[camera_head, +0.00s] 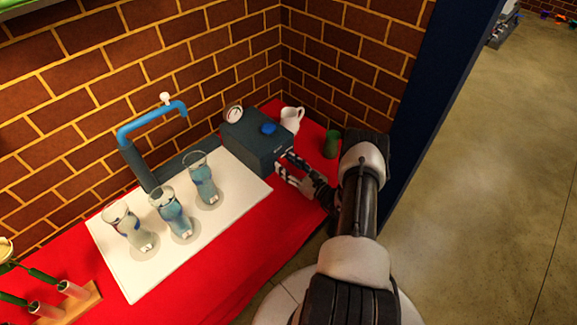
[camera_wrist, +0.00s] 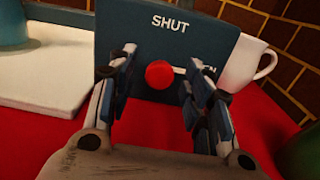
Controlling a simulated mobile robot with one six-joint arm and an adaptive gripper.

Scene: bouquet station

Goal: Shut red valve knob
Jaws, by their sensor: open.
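The red valve knob (camera_wrist: 159,74) is on the front face of a dark blue-grey box (camera_wrist: 125,30) in the wrist view. "SHUT" is lettered above it, and a white line runs from it to the right toward partly hidden lettering ending in "N". My gripper (camera_wrist: 162,70) is open, its two fingers on either side of the knob in the picture. I cannot tell whether they touch it. In the head view, my gripper (camera_head: 291,172) is at the front of the box (camera_head: 262,152), and the knob is hidden there.
A white mug (camera_head: 291,119) and a green cup (camera_head: 332,145) stand right of the box. Several glass vases stand on a white board (camera_head: 118,262), beside a blue tap (camera_head: 150,119). A round gauge (camera_head: 233,114) and blue knob (camera_head: 268,129) are atop the box. The table cloth (camera_head: 236,270) is red.

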